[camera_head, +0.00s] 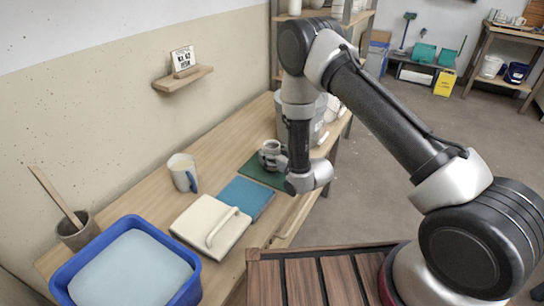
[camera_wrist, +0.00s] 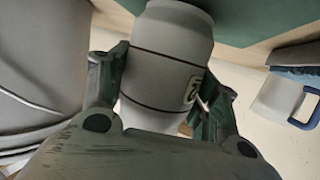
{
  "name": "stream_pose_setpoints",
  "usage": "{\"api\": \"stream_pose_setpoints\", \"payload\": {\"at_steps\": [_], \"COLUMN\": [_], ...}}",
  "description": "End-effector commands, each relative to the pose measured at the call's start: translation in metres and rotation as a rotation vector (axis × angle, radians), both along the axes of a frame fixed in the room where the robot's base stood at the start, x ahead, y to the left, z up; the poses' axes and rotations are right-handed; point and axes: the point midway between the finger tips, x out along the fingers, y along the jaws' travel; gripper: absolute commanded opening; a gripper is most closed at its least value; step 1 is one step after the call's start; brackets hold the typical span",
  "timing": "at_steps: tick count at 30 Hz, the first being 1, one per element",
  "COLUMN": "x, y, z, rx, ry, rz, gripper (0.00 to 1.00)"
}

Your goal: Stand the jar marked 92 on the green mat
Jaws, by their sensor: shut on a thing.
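A grey jar (camera_wrist: 168,40) with thin dark rings fills the middle of the wrist view. A pale label with a dark mark sits on its right side, turned and partly hidden, so I cannot read the full number. My gripper (camera_wrist: 165,85) is shut on the jar, one finger on each side. In the head view my gripper (camera_head: 271,153) is at the green mat (camera_head: 256,172), which lies on the wooden bench. The mat also shows beyond the jar in the wrist view (camera_wrist: 250,20). I cannot tell whether the jar touches the mat.
A blue tub (camera_head: 190,292) is in front. A large grey bucket (camera_head: 290,122) stands just behind my gripper.

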Motion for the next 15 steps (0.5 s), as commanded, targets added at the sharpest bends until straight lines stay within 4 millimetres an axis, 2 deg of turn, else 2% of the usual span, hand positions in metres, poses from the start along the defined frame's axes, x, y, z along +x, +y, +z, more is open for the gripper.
{"api": "stream_pose_setpoints", "payload": {"at_steps": [2, 13, 14, 15], "x": [0.0004, 0.0006, 0.0004, 0.0004], "y": [0.0001, 0.0001, 0.0, 0.0], "z": [-0.0058, -0.009, -0.0092, -0.009], "rx": [0.001, 0.001, 0.001, 0.001], "ry": [-0.002, -0.003, -0.002, -0.002], "rz": [0.0, -0.001, 0.0, 0.0], "gripper": [0.27, 0.27, 0.65, 0.72]}}
